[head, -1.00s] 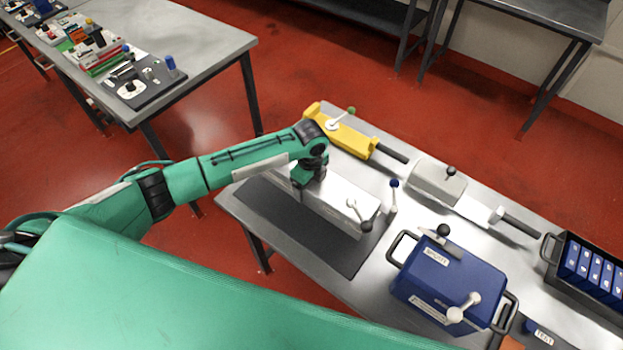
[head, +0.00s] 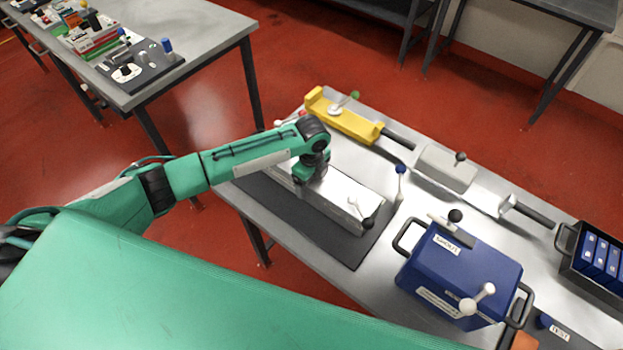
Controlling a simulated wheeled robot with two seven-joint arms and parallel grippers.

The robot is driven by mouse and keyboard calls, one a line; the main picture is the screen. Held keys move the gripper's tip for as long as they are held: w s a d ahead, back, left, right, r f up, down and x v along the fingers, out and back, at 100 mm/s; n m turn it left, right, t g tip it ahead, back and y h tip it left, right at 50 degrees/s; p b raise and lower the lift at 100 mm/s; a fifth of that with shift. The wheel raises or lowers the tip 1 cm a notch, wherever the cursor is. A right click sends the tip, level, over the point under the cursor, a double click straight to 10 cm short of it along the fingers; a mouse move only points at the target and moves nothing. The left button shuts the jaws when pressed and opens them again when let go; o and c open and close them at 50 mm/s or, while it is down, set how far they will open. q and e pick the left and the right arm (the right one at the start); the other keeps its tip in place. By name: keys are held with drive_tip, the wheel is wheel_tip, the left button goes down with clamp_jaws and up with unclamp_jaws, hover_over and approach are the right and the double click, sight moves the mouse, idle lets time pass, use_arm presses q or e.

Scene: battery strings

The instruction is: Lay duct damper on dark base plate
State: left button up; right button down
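The duct damper looks to be the long silver box (head: 338,200) with a white-knobbed and a black-knobbed lever at its right end. It lies over the dark base plate (head: 345,251), lengthwise along it; I cannot tell whether it touches. My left gripper (head: 311,180) points down at the middle of the box's top and moves together with it. The fingertips are hidden by the wrist. The arm covers the box's left part. My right gripper is not in view.
A blue box (head: 462,270) with handles stands right of the plate. A blue-knobbed pin (head: 400,180) stands behind the plate. A yellow fixture (head: 345,122) and a grey one (head: 447,170) lie along the back. A crate of blue cells (head: 567,262) is at the right.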

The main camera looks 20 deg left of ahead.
use_arm(q)
drive_tip(key=shift+f, duration=0.45)
idle(0.4)
drive_tip(key=o, duration=1.7)
drive_tip(key=shift+f, duration=0.1)
drive_tip(key=shift+b, duration=0.3)
wheel_tip(320, 180, up, 13)
drive_tip(key=b, duration=0.2)
drive_tip(key=shift+b, duration=0.3)
drive_tip(key=shift+r, duration=0.5)
drive_tip(key=shift+s, duration=0.1)
